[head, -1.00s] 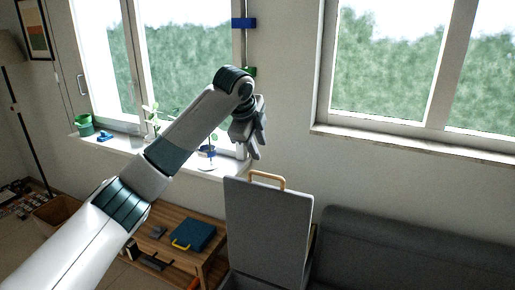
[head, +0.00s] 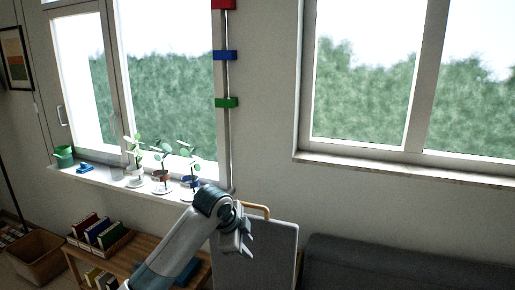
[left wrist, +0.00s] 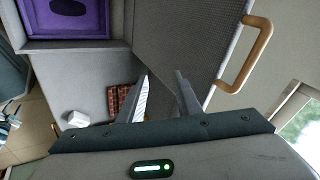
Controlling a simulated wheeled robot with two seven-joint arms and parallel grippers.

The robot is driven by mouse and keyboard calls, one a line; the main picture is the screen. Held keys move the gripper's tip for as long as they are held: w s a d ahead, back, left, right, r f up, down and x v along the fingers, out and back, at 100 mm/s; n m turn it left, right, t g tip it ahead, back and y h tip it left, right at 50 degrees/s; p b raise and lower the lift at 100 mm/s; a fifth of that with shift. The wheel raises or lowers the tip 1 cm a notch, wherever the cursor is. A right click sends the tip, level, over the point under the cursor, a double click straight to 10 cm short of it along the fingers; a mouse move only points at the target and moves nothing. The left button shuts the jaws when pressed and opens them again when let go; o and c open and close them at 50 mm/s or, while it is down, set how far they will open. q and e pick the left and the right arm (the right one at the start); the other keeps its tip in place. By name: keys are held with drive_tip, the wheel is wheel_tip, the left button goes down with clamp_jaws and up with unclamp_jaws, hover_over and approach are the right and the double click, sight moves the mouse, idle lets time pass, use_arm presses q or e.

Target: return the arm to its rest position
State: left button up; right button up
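My left arm (head: 178,250) comes in from below in the head view. Its gripper (head: 248,243) is in front of an upright grey panel (head: 278,262) with a wooden handle (head: 256,209). In the left wrist view the two fingers (left wrist: 164,82) stand apart with nothing between them. The grey panel (left wrist: 188,38) and its handle (left wrist: 246,56) lie beyond the fingers there; I cannot tell how far off. My right gripper is in neither view.
A dark sofa (head: 400,268) is at the lower right. A low wooden bench (head: 115,262) with books (head: 103,231) and a brown bin (head: 36,256) are at the lower left. Potted plants (head: 161,178) stand on the sill. The left wrist view shows a purple item (left wrist: 66,18) in a grey compartment.

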use_arm(q)
drive_tip(key=s+a+f+n, duration=0.3)
drive_tip(key=s+f+n, duration=0.1)
drive_tip(key=s+f, duration=0.65)
drive_tip(key=s+a+f+n, duration=0.3)
drive_tip(key=s+f+n, duration=0.1)
drive_tip(key=s+f, duration=0.65)
drive_tip(key=s+a+f+n+g+y, duration=0.15)
drive_tip(key=s+a+n, duration=0.4)
drive_tip(key=s, duration=0.85)
drive_tip(key=s+a+f+n+y, duration=0.25)
drive_tip(key=s+a, duration=0.55)
drive_tip(key=s, duration=0.5)
wheel_tip(320, 180, down, 30)
drive_tip(key=s+g+b, duration=0.1)
drive_tip(key=b, duration=0.1)
drive_tip(key=s+a+f+g+b, duration=0.1)
drive_tip(key=s+a+f+b, duration=0.1)
drive_tip(key=s+f, duration=1.6)
wheel_tip(320, 180, down, 3)
drive_tip(key=shift+s+a+r+g+h+b, duration=0.1)
drive_tip(key=shift+s+a+g+h+b, duration=0.2)
drive_tip(key=shift+a+g+b, duration=0.1)
